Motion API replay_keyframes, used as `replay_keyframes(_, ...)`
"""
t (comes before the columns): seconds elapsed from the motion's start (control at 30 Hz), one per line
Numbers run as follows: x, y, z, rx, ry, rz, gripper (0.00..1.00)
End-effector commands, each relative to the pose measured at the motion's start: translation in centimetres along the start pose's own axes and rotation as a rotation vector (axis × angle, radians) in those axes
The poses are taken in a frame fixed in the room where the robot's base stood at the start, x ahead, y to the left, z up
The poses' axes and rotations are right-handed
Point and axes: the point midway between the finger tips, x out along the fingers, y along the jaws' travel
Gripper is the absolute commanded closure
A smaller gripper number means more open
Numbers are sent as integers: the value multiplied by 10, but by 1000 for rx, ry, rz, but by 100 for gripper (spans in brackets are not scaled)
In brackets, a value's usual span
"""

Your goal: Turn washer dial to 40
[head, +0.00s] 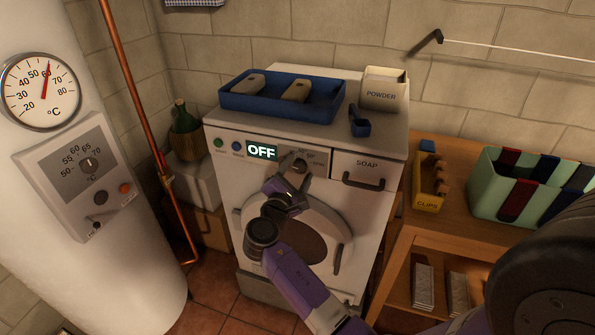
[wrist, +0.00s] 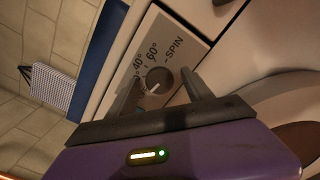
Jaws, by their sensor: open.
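The washer (head: 310,215) stands against the stone wall, and its display (head: 262,152) reads OFF. In the wrist view the dial (wrist: 158,80) is a round brown knob on a pale panel marked 40°, 60° and SPIN. A white line on the knob points toward its lower left, away from the 60° and SPIN marks. My gripper (wrist: 160,92) is open, with one finger on each side of the dial. I cannot tell whether either finger touches it. In the head view my gripper (head: 294,172) is at the control panel and covers most of the dial.
A blue tray (head: 240,102) with two brownish objects, a powder box (head: 383,95) and a blue scoop (head: 359,124) are on the washer top. The soap drawer (head: 366,163) is right of the dial. A boiler (head: 70,270) stands left and a wooden shelf (head: 460,240) right.

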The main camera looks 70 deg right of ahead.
Motion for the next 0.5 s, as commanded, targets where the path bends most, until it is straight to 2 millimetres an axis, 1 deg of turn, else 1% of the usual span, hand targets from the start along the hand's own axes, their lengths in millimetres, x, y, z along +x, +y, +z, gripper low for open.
replay_keyframes(0.03, 0, 0, 0, 0, 0, 0, 43)
replay_keyframes(0.1, 0, 0, 0, 0, 0, 0, 56)
replay_keyframes(0.17, 0, 0, 0, 0, 0, 0, 68)
replay_keyframes(0.2, 0, 0, 0, 0, 0, 0, 76)
replay_keyframes(0.27, 0, 0, 0, 0, 0, 0, 88)
replay_keyframes(0.3, 0, 0, 0, 0, 0, 0, 96)
replay_keyframes(0.33, 0, 0, 0, 0, 0, 0, 100)
replay_keyframes(0.5, 0, 0, 0, 8, 0, 0, 100)
